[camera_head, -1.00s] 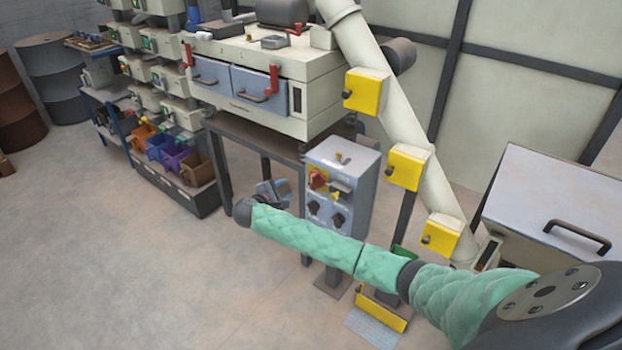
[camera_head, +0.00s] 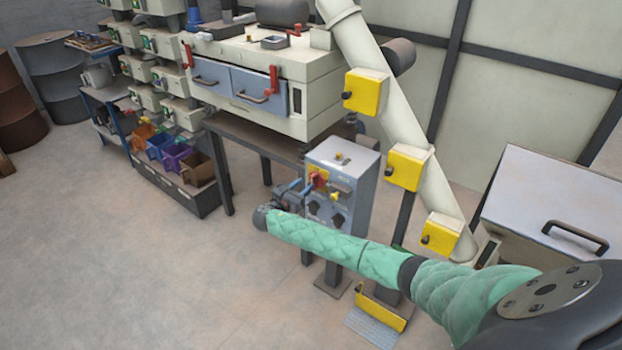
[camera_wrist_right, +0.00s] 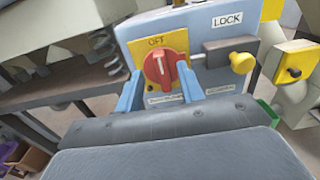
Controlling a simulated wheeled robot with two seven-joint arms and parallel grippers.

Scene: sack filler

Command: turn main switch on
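The main switch is a red rotary knob (camera_wrist_right: 160,68) on a yellow plate (camera_wrist_right: 146,50) marked OFF, on the front of a blue-grey control box (camera_head: 345,168). The knob's white mark points up toward OFF. In the head view the red knob (camera_head: 319,179) shows just beyond my right gripper (camera_head: 304,184). In the right wrist view the right gripper (camera_wrist_right: 157,88) is open, its two blue fingers on either side of the knob's lower part; contact cannot be told. My left gripper is not in view.
A lock bar with a yellow knob (camera_wrist_right: 242,62) sits right of the switch, under a LOCK label. Two dark knobs (camera_head: 338,221) are lower on the box. A yellow pedal (camera_head: 380,308) stands on the floor below. Floor at left is clear.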

